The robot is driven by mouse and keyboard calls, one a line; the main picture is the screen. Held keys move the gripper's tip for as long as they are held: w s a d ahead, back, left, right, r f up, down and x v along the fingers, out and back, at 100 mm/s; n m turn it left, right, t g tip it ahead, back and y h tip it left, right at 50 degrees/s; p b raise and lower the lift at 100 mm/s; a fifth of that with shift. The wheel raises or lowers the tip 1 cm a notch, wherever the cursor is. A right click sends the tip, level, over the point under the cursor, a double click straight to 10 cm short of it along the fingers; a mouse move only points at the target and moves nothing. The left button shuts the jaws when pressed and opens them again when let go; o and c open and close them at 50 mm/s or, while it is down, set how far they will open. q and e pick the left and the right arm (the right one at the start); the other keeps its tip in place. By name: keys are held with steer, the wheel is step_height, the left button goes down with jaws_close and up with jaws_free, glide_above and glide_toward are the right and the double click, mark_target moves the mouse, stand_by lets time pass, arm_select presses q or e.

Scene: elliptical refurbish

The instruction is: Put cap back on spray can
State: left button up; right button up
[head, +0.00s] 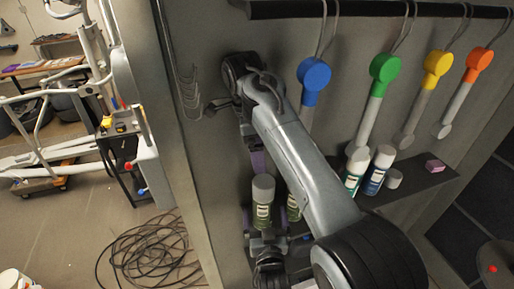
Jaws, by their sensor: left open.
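A spray can (262,214) with a grey top stands upright at the middle left, with a pale label and a green band. My left gripper (263,231) is at its lower part, open, with its fingers about the can's base; I cannot tell if they touch it. A second can (293,207) stands just right of it, mostly hidden behind my arm. Two more cans, one green (354,172) and one blue (379,172), stand on the dark shelf (421,179). A loose grey cap (394,180) sits right of the blue can. My right gripper is not seen.
A pink block (435,166) lies on the shelf. Blue, green, yellow and orange-headed handles (384,68) hang from a black rail (380,10) above. My large grey arm crosses the middle and hides part of the shelf. Coiled cable (150,252) lies on the floor at left.

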arm_select(q)
steer(key=shift+s+d, duration=0.15)
steer(key=shift+s, duration=1.2)
steer(key=shift+s+d, duration=0.15)
steer(key=shift+s, duration=1.15)
